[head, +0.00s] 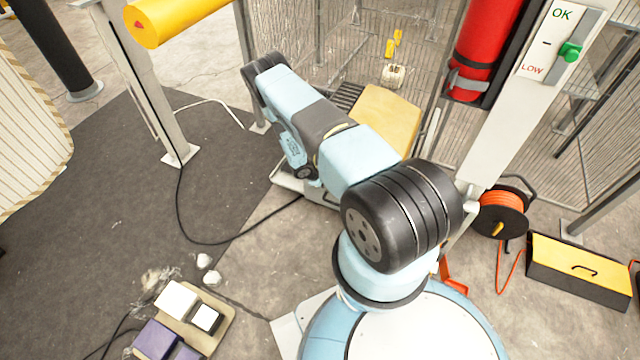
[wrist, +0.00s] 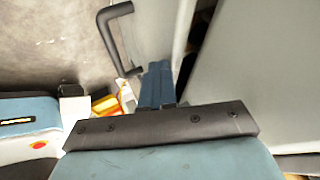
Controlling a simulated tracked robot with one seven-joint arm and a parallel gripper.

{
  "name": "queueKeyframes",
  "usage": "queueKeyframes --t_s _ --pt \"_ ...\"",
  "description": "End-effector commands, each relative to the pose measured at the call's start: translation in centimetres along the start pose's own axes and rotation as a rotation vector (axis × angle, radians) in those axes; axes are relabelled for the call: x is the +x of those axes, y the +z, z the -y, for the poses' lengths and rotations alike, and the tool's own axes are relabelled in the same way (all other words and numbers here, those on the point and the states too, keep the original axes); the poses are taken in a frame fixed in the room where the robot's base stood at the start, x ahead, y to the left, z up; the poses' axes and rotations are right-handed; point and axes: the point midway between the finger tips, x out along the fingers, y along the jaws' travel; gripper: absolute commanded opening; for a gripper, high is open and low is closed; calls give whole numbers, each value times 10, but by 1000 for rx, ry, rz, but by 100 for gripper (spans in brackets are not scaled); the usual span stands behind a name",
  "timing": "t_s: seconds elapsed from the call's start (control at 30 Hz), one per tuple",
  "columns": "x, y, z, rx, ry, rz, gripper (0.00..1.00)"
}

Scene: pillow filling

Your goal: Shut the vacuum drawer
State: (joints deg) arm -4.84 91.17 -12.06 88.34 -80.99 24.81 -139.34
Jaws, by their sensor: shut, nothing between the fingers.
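In the wrist view, a light grey panel (wrist: 158,28) with a dark bar handle (wrist: 113,42) stands just beyond my gripper; it looks like the vacuum drawer's front. A narrow dark gap lies between it and a larger grey surface (wrist: 234,60) to the right. My gripper (wrist: 157,72) is shut and empty. Its blue fingers are close to the panel's lower end, right of the handle's lower end; I cannot tell whether they touch. In the head view my arm reaches toward the back, and I cannot make out the drawer or my gripper there.
In the head view, a cable reel (head: 501,209) and a yellow-topped box (head: 579,270) stand right of my base. A post with a green-knobbed gauge (head: 546,45) rises behind. A cable (head: 186,222) crosses the floor. The dark mat (head: 100,220) at left is mostly clear.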

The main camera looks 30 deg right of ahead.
Motion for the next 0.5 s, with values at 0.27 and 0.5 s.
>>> queueKeyframes --t_s 0.27,0.5 --pt "-3 6 8 -10 -21 7 0" --pt "-6 10 8 -16 -27 11 0"
